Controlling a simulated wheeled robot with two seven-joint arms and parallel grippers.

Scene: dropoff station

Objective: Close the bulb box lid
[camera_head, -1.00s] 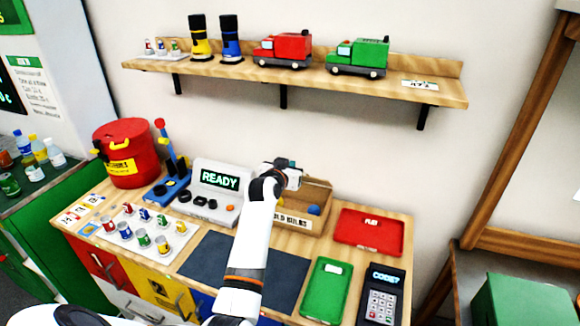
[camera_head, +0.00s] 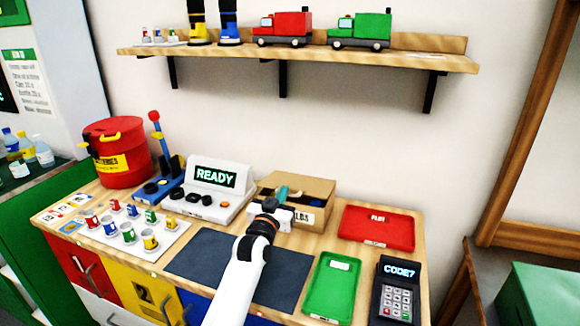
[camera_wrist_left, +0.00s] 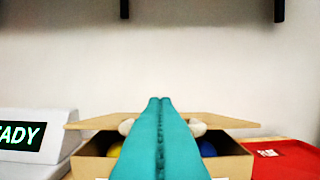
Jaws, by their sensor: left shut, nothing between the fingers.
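The bulb box (camera_head: 318,215) is a brown cardboard box at the back of the bench, right of the READY console. Its lid (camera_head: 308,186) is lowered over the top; in the left wrist view the lid (camera_wrist_left: 90,122) still stands apart from the box front, leaving a gap. A yellow bulb (camera_wrist_left: 115,150) and a blue bulb (camera_wrist_left: 207,149) show through the gap. My left gripper (camera_head: 283,190), with teal fingers (camera_wrist_left: 160,100), is shut and empty in front of the box and lid. I cannot tell whether it touches the lid. My right gripper is out of view.
The READY console (camera_head: 228,178) stands close left of the box. A red tray (camera_head: 377,229), a green tray (camera_head: 331,285) and a keypad (camera_head: 397,295) lie to the right. The dark mat (camera_head: 205,258) is bare. A shelf (camera_head: 300,56) hangs above.

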